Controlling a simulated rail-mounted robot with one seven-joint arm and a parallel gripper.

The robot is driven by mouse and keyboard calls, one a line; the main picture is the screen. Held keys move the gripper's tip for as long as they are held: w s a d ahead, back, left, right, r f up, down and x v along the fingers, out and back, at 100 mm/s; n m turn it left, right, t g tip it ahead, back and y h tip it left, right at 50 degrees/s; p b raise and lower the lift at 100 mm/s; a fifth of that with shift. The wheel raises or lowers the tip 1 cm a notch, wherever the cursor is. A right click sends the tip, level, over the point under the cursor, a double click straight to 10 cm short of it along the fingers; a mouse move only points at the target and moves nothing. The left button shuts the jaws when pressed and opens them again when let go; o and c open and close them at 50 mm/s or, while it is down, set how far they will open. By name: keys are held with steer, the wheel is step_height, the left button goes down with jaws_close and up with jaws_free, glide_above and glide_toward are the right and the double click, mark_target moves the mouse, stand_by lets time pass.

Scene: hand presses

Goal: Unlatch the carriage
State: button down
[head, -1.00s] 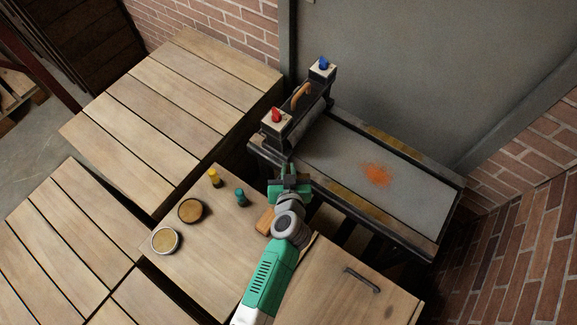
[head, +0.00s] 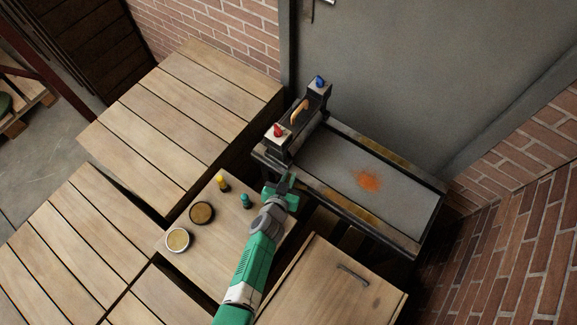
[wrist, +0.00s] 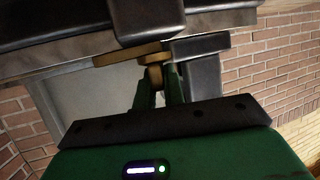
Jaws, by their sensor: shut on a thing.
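The press carriage (head: 302,117) is a dark crossbar at the left end of the press. It has a red knob (head: 277,131), a blue knob (head: 319,82) and a curved tan handle (head: 299,111). My green gripper (head: 287,181) is at the near side of the press, below the carriage's red-knob end. In the wrist view my gripper's fingers (wrist: 158,92) are shut on a small brass-coloured latch piece (wrist: 155,76). A flat brass bar (wrist: 128,54) runs just above it, under the dark metal. The fingers' contact is small and dim in the head view.
The grey press bed (head: 385,180) with an orange powder patch (head: 367,181) extends right. A small table (head: 205,262) holds a yellow bottle (head: 222,184), a teal bottle (head: 245,201) and two round tins (head: 177,240). A wooden cabinet (head: 325,290) stands at the front.

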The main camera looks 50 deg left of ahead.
steer(key=shift+r+m+h+p, duration=0.2)
steer(key=shift+m+h+p, duration=0.15)
steer(key=shift+p, duration=0.4)
steer(key=shift+f+m+t+h+p, duration=0.15)
steer(key=shift+m+t+h+p, duration=0.15)
steer(key=shift+m+h+p, duration=0.35)
steer(key=shift+f+m+h, duration=0.1)
steer(key=shift+m+h, duration=0.4)
steer(key=shift+h, duration=0.2)
steer(key=shift+m+t+h, duration=0.3)
steer(key=c, duration=1.5)
jaws_free()
